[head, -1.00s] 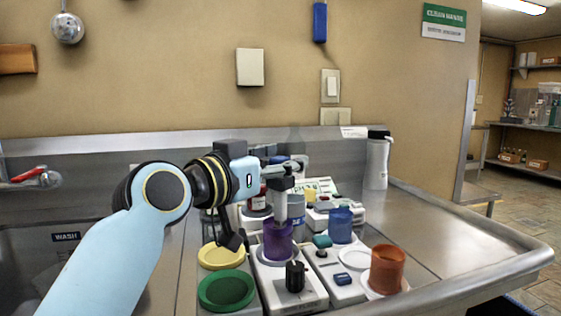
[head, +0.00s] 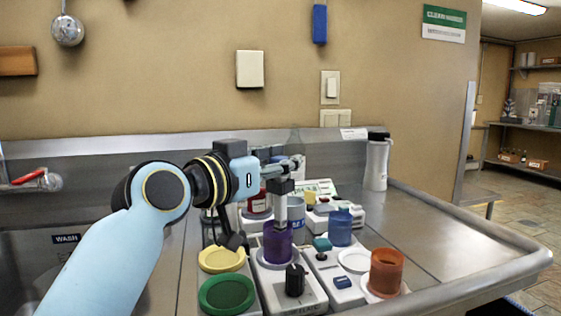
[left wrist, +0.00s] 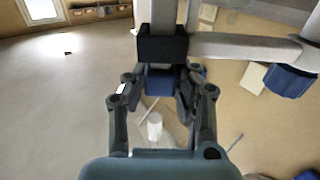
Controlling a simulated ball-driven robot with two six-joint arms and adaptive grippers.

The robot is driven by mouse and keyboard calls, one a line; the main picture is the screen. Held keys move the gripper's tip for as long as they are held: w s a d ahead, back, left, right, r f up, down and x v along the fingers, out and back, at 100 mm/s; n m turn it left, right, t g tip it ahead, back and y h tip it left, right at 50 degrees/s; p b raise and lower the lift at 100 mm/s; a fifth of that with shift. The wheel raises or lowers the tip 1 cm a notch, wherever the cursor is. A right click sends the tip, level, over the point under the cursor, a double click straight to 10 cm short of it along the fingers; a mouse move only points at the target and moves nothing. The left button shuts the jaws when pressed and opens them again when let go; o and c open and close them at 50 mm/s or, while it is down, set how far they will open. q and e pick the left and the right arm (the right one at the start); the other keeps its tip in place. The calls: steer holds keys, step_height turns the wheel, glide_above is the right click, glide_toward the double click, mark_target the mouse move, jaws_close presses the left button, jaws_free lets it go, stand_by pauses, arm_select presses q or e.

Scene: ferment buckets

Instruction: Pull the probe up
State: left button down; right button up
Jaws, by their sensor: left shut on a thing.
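The probe (head: 281,208) is a grey upright shaft with a dark block near its top, standing over the purple bucket (head: 278,248). Its lower end reaches the bucket's mouth; how deep it sits is hard to tell. My left gripper (head: 278,178) comes in from the left, at the probe's dark upper block. In the left wrist view my left gripper (left wrist: 158,88) has its two fingers on either side of a small dark blue piece (left wrist: 160,80), below a black block. It is shut on the probe's upper part. My right gripper is out of view.
A blue bucket (head: 341,227) and an orange bucket (head: 386,271) stand to the right. A yellow lid (head: 222,259) and a green lid (head: 227,294) lie to the left. A black knob (head: 295,277) stands in front. The steel counter (head: 440,240) is clear at right.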

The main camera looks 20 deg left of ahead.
arm_select(q)
step_height(320, 180, up, 6)
steer(key=p, duration=0.4)
steer(key=shift+f, duration=0.2)
steer(key=c, duration=1)
jaws_free()
steer(key=shift+c, duration=0.2)
steer(key=shift+f, duration=0.15)
steer(key=shift+s+a, duration=0.1)
steer(key=shift+s, duration=0.1)
steer(key=v, duration=1.1)
steer(key=shift+s, duration=0.25)
steer(key=shift+a, duration=0.1)
